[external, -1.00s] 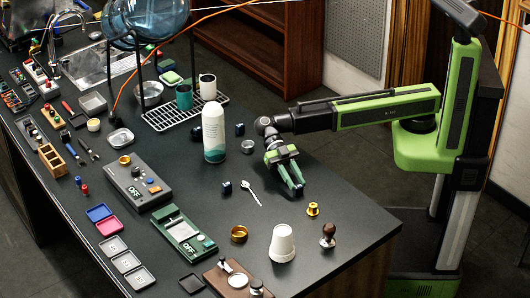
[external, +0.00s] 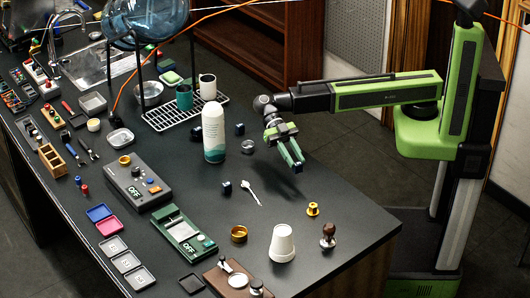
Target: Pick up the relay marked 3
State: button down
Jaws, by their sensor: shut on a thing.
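My gripper (external: 296,168) is above the right part of the dark bench, with its green fingers pointing down. One small dark blue block, like a relay (external: 227,187), lies on the bench left of a white spoon.
A white and teal bottle (external: 214,133) stands left of my gripper. A small metal cup (external: 247,146) is close by. A white spoon (external: 251,191), brass ring (external: 239,234), white cup (external: 283,243) and tamper (external: 328,235) stand nearer the front. The bench below my gripper is clear.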

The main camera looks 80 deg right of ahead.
jog(key=w+d+r+p, duration=0.1)
jog(key=d+r+p, duration=0.2)
jog(key=d, duration=0.4)
jog(key=shift+d+r, duration=0.25)
jog(key=shift+r, duration=0.5)
